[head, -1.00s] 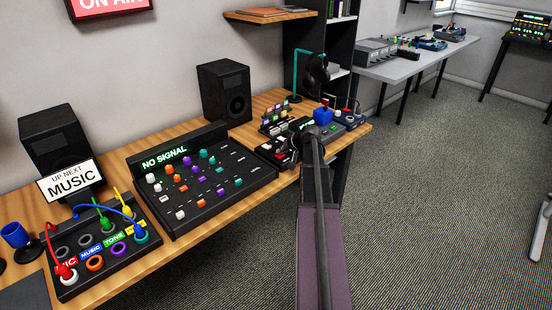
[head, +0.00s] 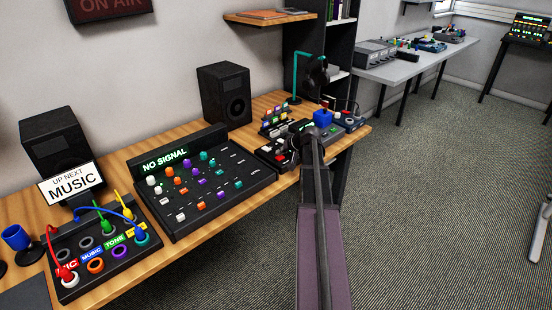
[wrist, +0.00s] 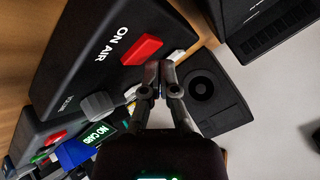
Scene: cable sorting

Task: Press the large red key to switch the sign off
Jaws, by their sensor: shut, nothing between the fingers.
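The large red key (wrist: 142,48) sits on a black box (wrist: 100,50) lettered ON AIR in the wrist view. My gripper (wrist: 159,68) is shut and empty, its fingertips beside the red key in the picture; I cannot tell whether they touch anything. A white key (wrist: 181,56) lies just beyond the fingertips. In the head view my arm's end hides part of this box. The ON AIR sign (head: 110,8) on the wall is dark, its letters dull red, and the frame's top edge cuts it off.
A mixer (head: 200,185) reading NO SIGNAL stands left of my arm on the wooden desk (head: 120,285). A patch box (head: 100,250) with plugged cables lies farther left. A speaker (head: 224,95) and a headphone stand (head: 296,75) are behind. A grey knob (wrist: 97,105) is near the gripper.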

